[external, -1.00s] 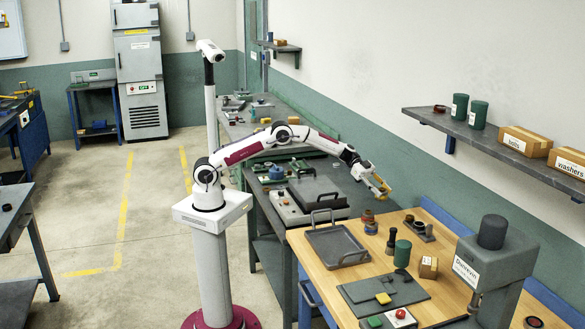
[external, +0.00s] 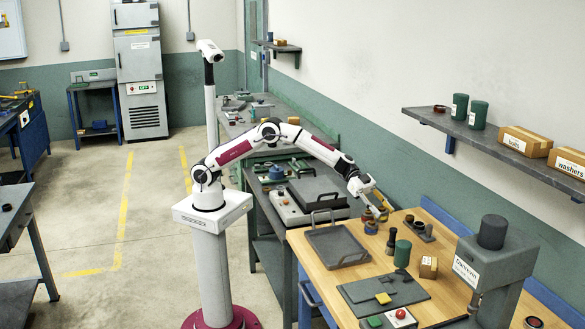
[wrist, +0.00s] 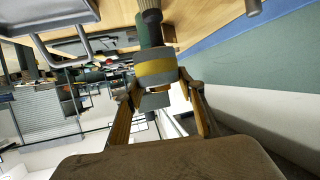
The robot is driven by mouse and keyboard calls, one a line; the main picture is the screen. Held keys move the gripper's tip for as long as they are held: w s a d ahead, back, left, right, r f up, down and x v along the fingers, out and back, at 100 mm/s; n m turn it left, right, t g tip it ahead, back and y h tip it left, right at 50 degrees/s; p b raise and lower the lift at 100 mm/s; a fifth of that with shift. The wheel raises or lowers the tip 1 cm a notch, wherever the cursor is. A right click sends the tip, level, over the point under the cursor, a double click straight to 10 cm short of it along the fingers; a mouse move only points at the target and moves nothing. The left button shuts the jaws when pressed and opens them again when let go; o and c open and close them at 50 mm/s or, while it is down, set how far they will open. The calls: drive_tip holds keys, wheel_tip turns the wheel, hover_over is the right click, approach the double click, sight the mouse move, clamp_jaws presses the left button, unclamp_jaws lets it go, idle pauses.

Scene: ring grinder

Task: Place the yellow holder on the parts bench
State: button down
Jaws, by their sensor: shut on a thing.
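My gripper (external: 375,208) is over the far end of the wooden-topped bench (external: 430,300), near small round parts. In the wrist view, my gripper (wrist: 165,95) is shut on a grey piece with a yellow band, which I take to be the yellow holder (wrist: 154,68). The holder sits between the two fingertips; in the external view it is too small to make out. A grey-topped bench (external: 265,205) stands beyond the wooden one. No label shows which is the parts bench.
A grey tray (external: 337,246) with raised handles lies left of the small parts. A green cylinder (external: 402,253) stands nearer the camera. The grey machine (external: 490,270) is at right.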

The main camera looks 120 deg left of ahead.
sight(384, 211)
drive_tip(key=shift+w+d, duration=0.1)
drive_tip(key=shift+d, duration=0.1)
drive_tip(key=shift+w+a+f+n+t+y, duration=0.1)
drive_tip(key=shift+a+f+n+t+y, duration=0.15)
drive_tip(key=shift+a, duration=0.2)
drive_tip(key=shift+a+f+n+t+y, duration=0.15)
drive_tip(key=shift+a+f+n+y, duration=0.15)
drive_tip(key=shift+a+n+y, duration=0.1)
drive_tip(key=shift+w+a+f+n+y, duration=0.1)
drive_tip(key=shift+a+f+n+y, duration=0.2)
drive_tip(key=shift+a, duration=0.25)
drive_tip(key=shift+f, duration=3.05)
drive_tip(key=shift+f, duration=1.9)
